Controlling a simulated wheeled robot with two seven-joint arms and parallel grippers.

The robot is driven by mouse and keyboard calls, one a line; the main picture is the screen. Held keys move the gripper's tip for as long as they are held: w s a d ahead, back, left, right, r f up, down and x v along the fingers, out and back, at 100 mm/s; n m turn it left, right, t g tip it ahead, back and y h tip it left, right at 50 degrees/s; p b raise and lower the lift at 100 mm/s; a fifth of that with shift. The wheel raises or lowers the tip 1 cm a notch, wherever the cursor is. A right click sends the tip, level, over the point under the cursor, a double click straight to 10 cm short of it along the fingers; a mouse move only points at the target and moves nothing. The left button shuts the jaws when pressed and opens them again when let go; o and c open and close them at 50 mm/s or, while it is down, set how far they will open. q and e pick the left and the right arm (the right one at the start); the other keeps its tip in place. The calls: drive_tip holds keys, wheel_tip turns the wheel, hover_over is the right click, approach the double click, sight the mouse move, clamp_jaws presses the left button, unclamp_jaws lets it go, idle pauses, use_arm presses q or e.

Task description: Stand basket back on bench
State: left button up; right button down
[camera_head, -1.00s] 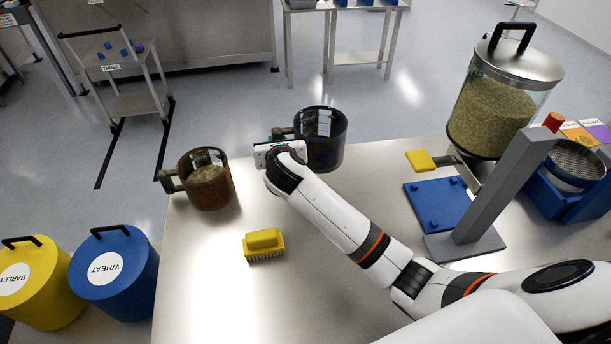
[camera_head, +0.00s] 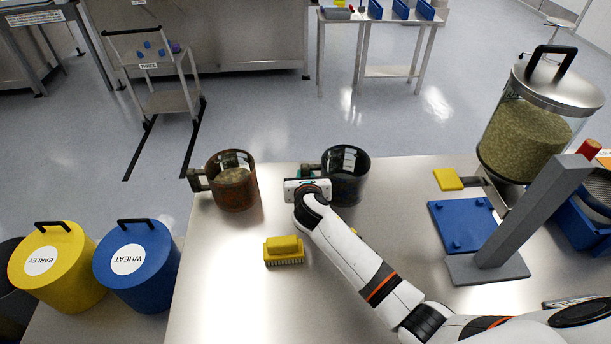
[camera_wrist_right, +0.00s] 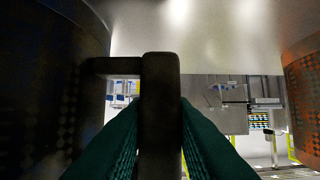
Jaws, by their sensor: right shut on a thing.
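A dark mesh basket (camera_head: 347,185) is upright, open end up, near the far edge of the steel bench (camera_head: 235,290). My right gripper (camera_head: 308,186) is shut on its handle, at the basket's left side. In the right wrist view the dark handle (camera_wrist_right: 160,110) stands between the two teal finger pads. The dark basket's wall (camera_wrist_right: 50,80) fills the left of that view. I cannot tell whether its bottom touches the bench. My left gripper is not in view.
A rusty basket (camera_head: 238,192) with grain-like contents stands left of my gripper. A yellow brush (camera_head: 284,252) lies nearer. A blue plate (camera_head: 462,226), grey post (camera_head: 535,210) and grain hopper (camera_head: 525,135) are at right. Blue (camera_head: 140,275) and yellow (camera_head: 60,275) bins stand left.

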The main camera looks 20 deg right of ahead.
drive_tip(key=c, duration=1.3)
unclamp_jaws()
drive_tip(key=shift+o, duration=0.2)
drive_tip(key=shift+r, duration=0.15)
drive_tip(key=p+v, duration=1)
drive_tip(key=v, duration=0.2)
drive_tip(key=shift+a, duration=0.1)
